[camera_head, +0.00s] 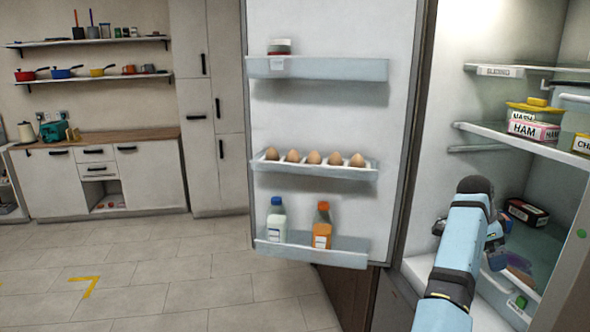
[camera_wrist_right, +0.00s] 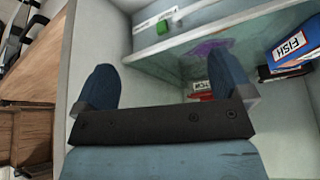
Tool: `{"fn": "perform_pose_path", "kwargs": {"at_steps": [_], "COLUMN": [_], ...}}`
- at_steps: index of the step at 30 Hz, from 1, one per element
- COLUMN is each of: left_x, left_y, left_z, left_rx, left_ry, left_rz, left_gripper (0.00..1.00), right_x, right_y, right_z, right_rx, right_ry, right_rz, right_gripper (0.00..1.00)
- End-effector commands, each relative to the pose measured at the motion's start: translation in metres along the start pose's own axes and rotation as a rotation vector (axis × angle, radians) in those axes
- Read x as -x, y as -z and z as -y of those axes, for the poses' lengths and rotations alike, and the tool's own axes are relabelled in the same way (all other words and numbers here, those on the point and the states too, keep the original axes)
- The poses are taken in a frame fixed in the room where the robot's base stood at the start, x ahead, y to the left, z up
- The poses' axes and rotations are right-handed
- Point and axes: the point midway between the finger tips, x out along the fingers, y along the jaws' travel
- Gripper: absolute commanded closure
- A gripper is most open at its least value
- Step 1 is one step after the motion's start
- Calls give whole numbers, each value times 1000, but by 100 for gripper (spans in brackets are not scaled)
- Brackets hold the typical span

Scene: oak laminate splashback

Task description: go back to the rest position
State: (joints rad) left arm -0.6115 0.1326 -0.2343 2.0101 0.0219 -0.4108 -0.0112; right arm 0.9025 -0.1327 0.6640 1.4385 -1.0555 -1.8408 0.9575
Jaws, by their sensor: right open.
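My right arm (camera_head: 462,245) reaches up in front of the open fridge in the head view. Its gripper (camera_head: 497,240) is partly hidden behind the wrist, inside the lower part of the fridge. In the right wrist view my right gripper (camera_wrist_right: 160,70) shows two blue fingers wide apart with nothing between them. Past them lies a glass shelf (camera_wrist_right: 175,72). A box labelled FISH (camera_wrist_right: 292,47) is to the right of the fingers, apart from them. My left gripper is in neither view.
The open fridge door (camera_head: 330,110) holds eggs (camera_head: 314,157), a white bottle (camera_head: 276,220) and an orange bottle (camera_head: 322,226). A ham box (camera_head: 532,130) sits on the fridge shelf and a dark box (camera_head: 526,212) lower down.

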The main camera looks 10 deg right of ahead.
Motion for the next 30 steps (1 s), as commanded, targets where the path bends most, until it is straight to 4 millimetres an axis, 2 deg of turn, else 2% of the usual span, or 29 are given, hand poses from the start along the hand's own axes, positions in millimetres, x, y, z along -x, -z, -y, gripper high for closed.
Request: {"fn": "perform_pose_path", "kwargs": {"at_steps": [1, 10, 14, 17, 20, 23, 26, 29, 30], "left_x": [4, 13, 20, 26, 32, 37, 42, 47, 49], "left_y": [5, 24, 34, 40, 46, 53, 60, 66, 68], "left_z": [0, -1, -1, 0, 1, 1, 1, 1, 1], "left_rx": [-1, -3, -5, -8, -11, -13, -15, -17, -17], "left_ry": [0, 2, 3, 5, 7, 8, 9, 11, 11], "left_rz": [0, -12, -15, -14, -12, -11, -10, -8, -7], "left_gripper": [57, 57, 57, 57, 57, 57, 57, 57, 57], "right_x": [-11, -59, -82, -98, -110, -121, -128, -130, -129], "right_y": [0, -14, -35, -61, -95, -132, -173, -213, -228], "right_z": [-3, -11, -24, -39, -62, -95, -137, -190, -214], "right_rx": [36, 335, 545, 731, 916, 1095, 1258, 1401, 1450], "right_ry": [16, 206, 323, 427, 538, 655, 781, 916, 973], "right_rz": [-33, -226, -329, -400, -453, -484, -493, -478, -466], "right_gripper": [2, 2, 2, 2, 2, 2, 2, 2, 2]}}
